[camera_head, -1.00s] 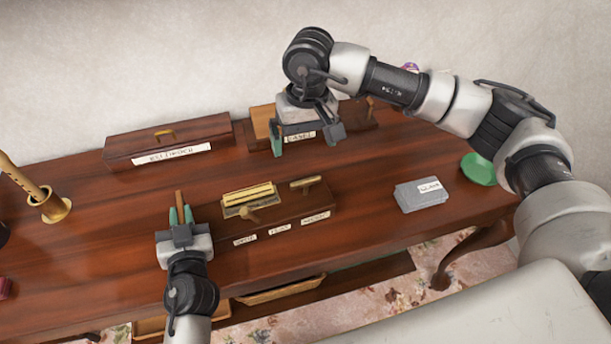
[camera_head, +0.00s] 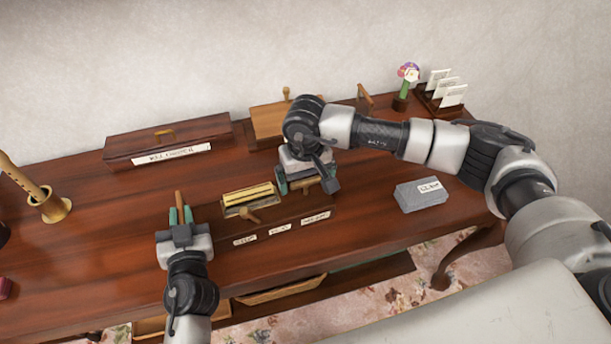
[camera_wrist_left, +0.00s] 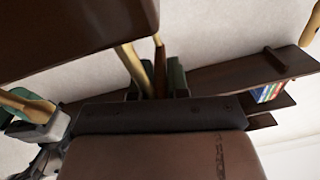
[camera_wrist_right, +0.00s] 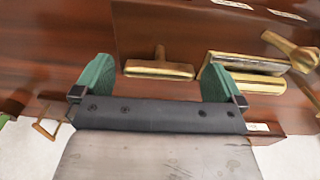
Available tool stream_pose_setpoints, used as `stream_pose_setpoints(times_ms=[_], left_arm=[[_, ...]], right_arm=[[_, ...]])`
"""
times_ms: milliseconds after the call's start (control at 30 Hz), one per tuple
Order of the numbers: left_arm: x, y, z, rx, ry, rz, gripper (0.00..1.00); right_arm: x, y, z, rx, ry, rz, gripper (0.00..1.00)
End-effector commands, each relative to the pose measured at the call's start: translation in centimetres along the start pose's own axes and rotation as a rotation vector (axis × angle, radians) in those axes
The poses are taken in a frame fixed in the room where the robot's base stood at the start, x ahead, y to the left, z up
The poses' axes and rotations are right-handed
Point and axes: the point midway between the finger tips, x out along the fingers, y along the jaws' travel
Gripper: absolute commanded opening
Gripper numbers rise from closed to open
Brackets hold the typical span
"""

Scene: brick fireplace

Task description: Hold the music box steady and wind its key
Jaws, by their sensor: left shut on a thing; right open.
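The music box is a dark wooden case (camera_head: 275,222) on the desk, with a brass cylinder mechanism (camera_head: 250,197) on top. A brass crank (camera_head: 249,214) sits in front of the cylinder, and a T-shaped brass key (camera_wrist_right: 160,68) sits at the case's right. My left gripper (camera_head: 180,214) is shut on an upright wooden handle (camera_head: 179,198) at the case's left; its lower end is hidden. My right gripper (camera_head: 307,184) is open over the key. In the right wrist view the key lies between the spread green fingers, and I see no grip on it.
A long labelled wooden box (camera_head: 165,145) and another wooden box (camera_head: 270,120) stand behind. A brass cup (camera_head: 50,208) stands left.

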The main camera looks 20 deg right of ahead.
Motion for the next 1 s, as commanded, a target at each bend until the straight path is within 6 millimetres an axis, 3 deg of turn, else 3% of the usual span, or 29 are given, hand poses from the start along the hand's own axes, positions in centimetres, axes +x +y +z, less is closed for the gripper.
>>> stream_pose_setpoints(times_ms=[200,533,1000], left_arm=[[-0.02,0.00,0.10,0.000,-0.002,0.000,0.00],[-0.02,0.00,0.10,0.000,-0.002,0.000,0.00],[-0.02,0.01,0.11,0.001,-0.003,0.000,0.00]], right_arm=[[0.03,-0.02,-0.01,0.000,0.000,-0.001,1.00],[-0.01,-0.03,-0.01,0.000,0.000,-0.001,0.53],[-0.07,-0.05,-0.04,0.133,0.001,-0.003,0.53]])
